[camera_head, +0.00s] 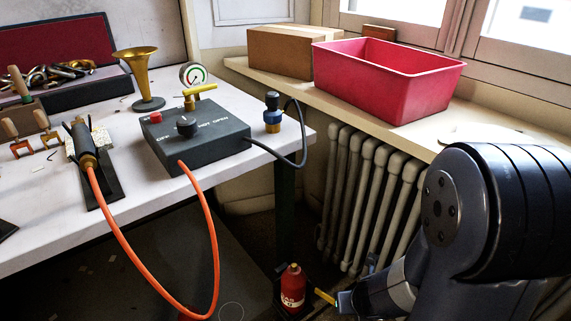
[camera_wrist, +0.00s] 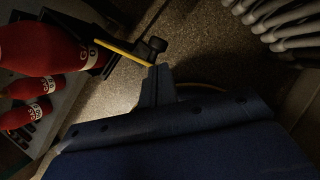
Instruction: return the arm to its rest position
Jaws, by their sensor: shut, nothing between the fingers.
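My arm comes in at the right of the head view and reaches down to the lower middle. My gripper (camera_head: 345,301) is low, below the worktop and beside a red bottle (camera_head: 292,288). In the wrist view my gripper's fingers (camera_wrist: 156,82) are together, with nothing between them. The yellow bar also shows in the head view (camera_head: 325,297), between the gripper and the bottle.
A white worktop (camera_head: 235,95) carries a dark control box (camera_head: 195,140), a torch (camera_head: 85,150) with an orange hose (camera_head: 207,215) hanging down, and a brass horn (camera_head: 141,75). A radiator (camera_head: 365,190) stands under the sill with a red bin (camera_head: 385,80). Red bottles crowd the wrist view's left (camera_wrist: 40,45).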

